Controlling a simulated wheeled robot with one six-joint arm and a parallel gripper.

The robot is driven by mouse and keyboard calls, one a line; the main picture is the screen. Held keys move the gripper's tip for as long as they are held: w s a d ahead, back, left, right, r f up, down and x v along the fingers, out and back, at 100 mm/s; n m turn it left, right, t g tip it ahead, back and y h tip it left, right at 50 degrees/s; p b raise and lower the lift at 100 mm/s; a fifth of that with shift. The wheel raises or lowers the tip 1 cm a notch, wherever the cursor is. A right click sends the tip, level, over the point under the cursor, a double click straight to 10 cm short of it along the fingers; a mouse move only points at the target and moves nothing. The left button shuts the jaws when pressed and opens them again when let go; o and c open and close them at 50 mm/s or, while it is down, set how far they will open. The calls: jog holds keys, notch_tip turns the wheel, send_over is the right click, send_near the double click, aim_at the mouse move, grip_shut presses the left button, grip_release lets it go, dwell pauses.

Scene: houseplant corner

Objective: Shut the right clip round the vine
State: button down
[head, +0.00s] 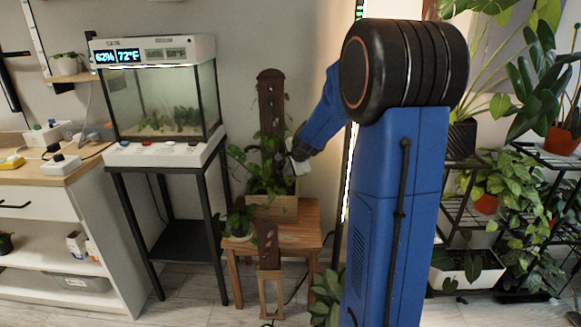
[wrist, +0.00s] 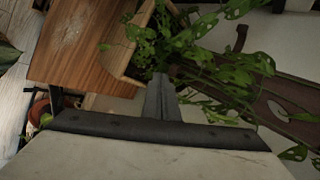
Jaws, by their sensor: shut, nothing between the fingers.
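The vine (head: 262,170) climbs from a wooden planter (head: 280,205) in front of a dark upright board (head: 271,100). In the wrist view the vine's leaves (wrist: 200,62) spread over the planter (wrist: 137,45) and the board (wrist: 262,108). A small dark curved piece (wrist: 240,38) beside the board may be a clip; I cannot tell which one, or whether it is open. My gripper (head: 299,150) is close to the right side of the board in the head view. Its fingers (wrist: 160,96) are shut and empty, with leaves just beyond the tips.
The planter stands on a wooden stool (head: 300,235). A smaller pot (head: 238,232) stands at its left. A glass terrarium (head: 165,100) on a black stand is to the left. Shelves of plants (head: 470,215) stand at the right. A slatted wooden piece (head: 270,290) stands before the stool.

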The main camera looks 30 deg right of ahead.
jog(key=w+f, duration=0.2)
jog(key=w, duration=0.3)
jog(key=shift+w+d+f, duration=0.2)
jog(key=shift+w+d, duration=0.05)
jog(key=shift+d, duration=0.15)
